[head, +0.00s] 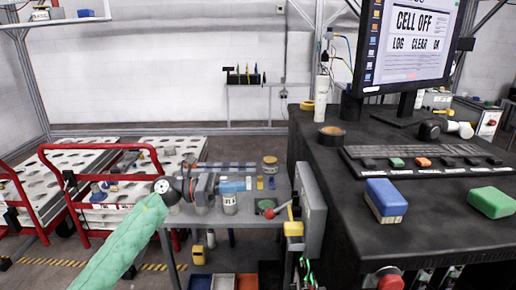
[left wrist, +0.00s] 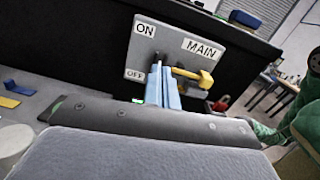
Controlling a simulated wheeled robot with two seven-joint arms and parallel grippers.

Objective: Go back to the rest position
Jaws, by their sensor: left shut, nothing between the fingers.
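My left gripper (head: 240,186) reaches in over the grey bench from the left in the head view, its blue fingers pointing right. In the left wrist view its blue fingers (left wrist: 168,92) are shut together with nothing between them. Ahead of them is a grey switch panel (left wrist: 148,50) marked ON, OFF and MAIN, with a yellow handle (left wrist: 198,76). The fingertips overlap the panel's lower part in that view; I cannot tell whether they touch it. In the head view the panel's grey box (head: 314,205) is to the right of the gripper, apart from it. My right gripper is not in view.
The monitor (head: 408,40) reads CELL OFF. The black desk (head: 345,215) at right holds a keyboard (head: 430,158), a blue block (head: 385,198) and a green block (head: 491,202). Red-railed carts (head: 75,147) stand at left. A red-knobbed lever (head: 282,206) is near the box.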

